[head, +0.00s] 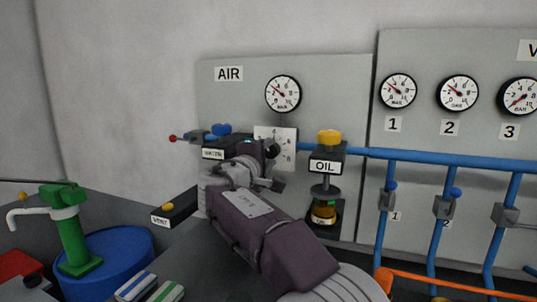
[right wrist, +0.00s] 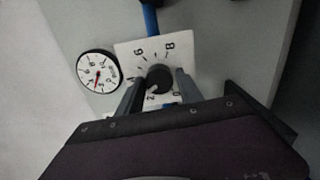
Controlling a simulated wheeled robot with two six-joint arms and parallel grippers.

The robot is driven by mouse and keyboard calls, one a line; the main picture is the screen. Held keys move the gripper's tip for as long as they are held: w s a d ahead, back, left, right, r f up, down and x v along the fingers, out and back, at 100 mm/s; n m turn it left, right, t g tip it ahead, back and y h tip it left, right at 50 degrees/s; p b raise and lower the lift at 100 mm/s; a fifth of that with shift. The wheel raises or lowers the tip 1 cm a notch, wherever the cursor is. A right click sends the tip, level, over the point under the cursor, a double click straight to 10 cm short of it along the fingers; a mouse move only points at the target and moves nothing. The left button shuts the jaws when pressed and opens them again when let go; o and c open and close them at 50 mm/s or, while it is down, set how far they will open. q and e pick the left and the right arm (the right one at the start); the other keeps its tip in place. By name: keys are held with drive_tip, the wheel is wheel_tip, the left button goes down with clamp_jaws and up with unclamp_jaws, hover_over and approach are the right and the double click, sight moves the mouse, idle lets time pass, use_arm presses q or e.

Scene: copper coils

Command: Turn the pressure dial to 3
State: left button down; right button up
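The pressure dial is a black knob (right wrist: 160,78) on a white numbered plate (right wrist: 126,50). The plate also shows in the head view (head: 289,147), partly behind my right arm. A pale mark on the knob appears to point near the 2. My right gripper (right wrist: 161,72) has its fingers apart, one on each side of the knob, with a narrow gap visible. In the head view my right gripper (head: 272,160) is at the AIR panel, its fingers mostly hidden. My left gripper is not in view.
A round gauge (head: 283,93) is above the dial; it also shows in the right wrist view (right wrist: 98,72). A WATER-labelled fitting (head: 213,153) is close on the left.

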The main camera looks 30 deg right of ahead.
drive_tip(key=shift+o, duration=0.8)
drive_tip(key=v, duration=0.9)
drive_tip(key=shift+b, duration=0.35)
